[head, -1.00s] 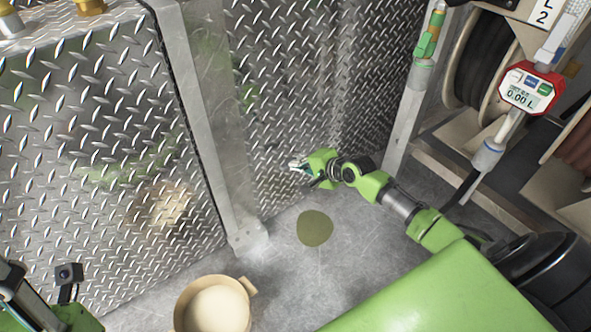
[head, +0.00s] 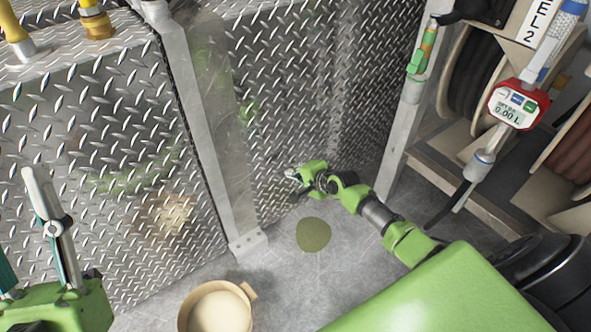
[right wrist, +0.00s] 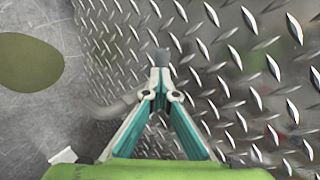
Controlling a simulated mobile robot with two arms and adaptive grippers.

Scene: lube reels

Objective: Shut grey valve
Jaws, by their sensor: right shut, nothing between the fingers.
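My right gripper (head: 292,174) is low by the diamond-plate wall, above the floor. In the right wrist view its fingers (right wrist: 160,68) come together at the tips, with nothing held. No clearly recognisable grey valve shows. My left gripper (head: 15,215) is at the lower left edge, partly out of view, its fingers apart.
A diamond-plate tank (head: 90,150) fills the left, with yellow fittings (head: 95,20) on top. A beige pan (head: 250,292) and a green-brown spill (head: 313,235) are on the floor. Hose reels (head: 480,75) and a red-framed meter (head: 515,105) stand right.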

